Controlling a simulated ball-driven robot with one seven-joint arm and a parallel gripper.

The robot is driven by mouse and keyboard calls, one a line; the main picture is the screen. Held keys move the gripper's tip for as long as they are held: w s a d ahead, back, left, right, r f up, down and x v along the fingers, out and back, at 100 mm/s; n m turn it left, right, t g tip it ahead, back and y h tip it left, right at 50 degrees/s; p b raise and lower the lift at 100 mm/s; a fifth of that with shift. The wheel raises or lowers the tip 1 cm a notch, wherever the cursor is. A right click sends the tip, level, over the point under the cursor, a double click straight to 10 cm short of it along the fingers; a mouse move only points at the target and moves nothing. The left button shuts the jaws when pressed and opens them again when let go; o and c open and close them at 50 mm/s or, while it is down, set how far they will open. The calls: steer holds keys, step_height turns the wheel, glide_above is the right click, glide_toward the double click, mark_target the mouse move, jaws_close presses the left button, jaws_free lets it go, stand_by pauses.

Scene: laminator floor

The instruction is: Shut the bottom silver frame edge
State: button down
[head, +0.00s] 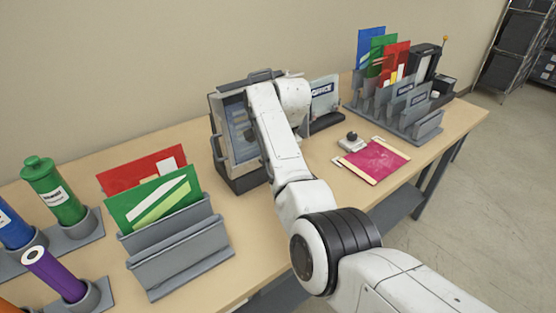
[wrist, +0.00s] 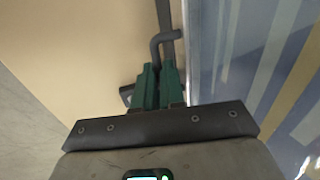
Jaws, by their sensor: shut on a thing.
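The poster frame (head: 218,140) stands tilted on a dark base on the table, with a blue poster (head: 238,125) inside. Its top edge (head: 247,78) has a dark handle and shows above my arm. My arm hides the right part of the frame and much of its lower side. In the wrist view, my gripper (wrist: 160,75) has green fingers shut on the bent dark grey handle (wrist: 156,45) of a frame edge bar (wrist: 166,14). The blue striped poster (wrist: 250,60) lies right beside it. I cannot tell how far this edge stands open. The gripper is hidden in the head view.
A grey holder (head: 180,245) with red and green sheets stands left of the frame, near green, blue and purple tubes. At right are a small sign (head: 325,95), a slotted rack (head: 400,110) and a pink sheet (head: 374,160).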

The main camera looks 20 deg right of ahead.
steer(key=shift+w+a+r+g+b, duration=0.15)
steer(key=shift+w+g+b, duration=0.15)
steer(key=shift+g+b, duration=0.6)
steer(key=c, duration=1.5)
jaws_free()
steer(key=shift+r, duration=0.1)
steer(key=r, duration=0.7)
steer(key=s+r, duration=0.1)
steer(key=r, duration=0.2)
steer(key=shift+d+r+b, duration=0.2)
steer(key=shift+r+b, duration=0.05)
steer(key=shift+b, duration=0.05)
steer(key=shift+s+f, duration=0.1)
